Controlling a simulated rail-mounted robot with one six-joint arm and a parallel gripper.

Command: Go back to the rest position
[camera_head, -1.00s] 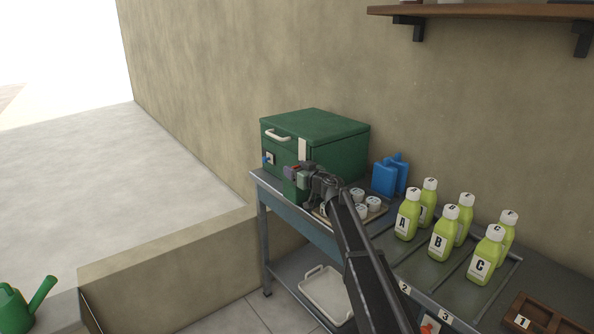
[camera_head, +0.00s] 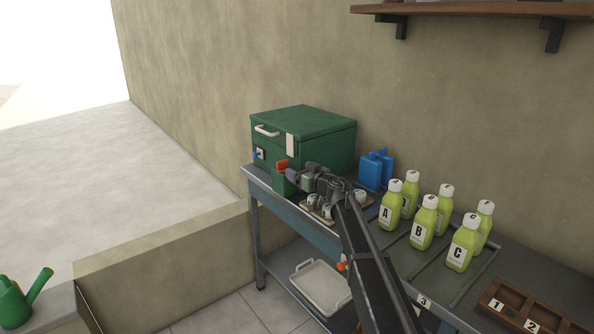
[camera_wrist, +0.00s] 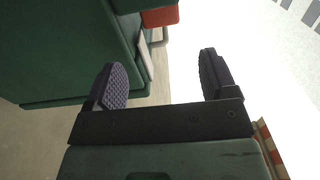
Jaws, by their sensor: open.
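My gripper (camera_wrist: 162,75) is open and empty, with bare space between its two dark ridged pads in the wrist view. In the head view my gripper (camera_head: 306,178) is just right of a small green block with a red top (camera_head: 281,166), by the front of the green press box (camera_head: 303,138). The fingertips are too small to make out there. The press box (camera_wrist: 60,45) fills the left of the wrist view, with a red part (camera_wrist: 160,16) at its edge. I see no contact between pads and press.
Small white-topped cups on a tray (camera_head: 318,212) lie partly behind my arm. A numbered wooden rack (camera_head: 520,312) is at right. A white tray (camera_head: 320,287) lies on the lower shelf.

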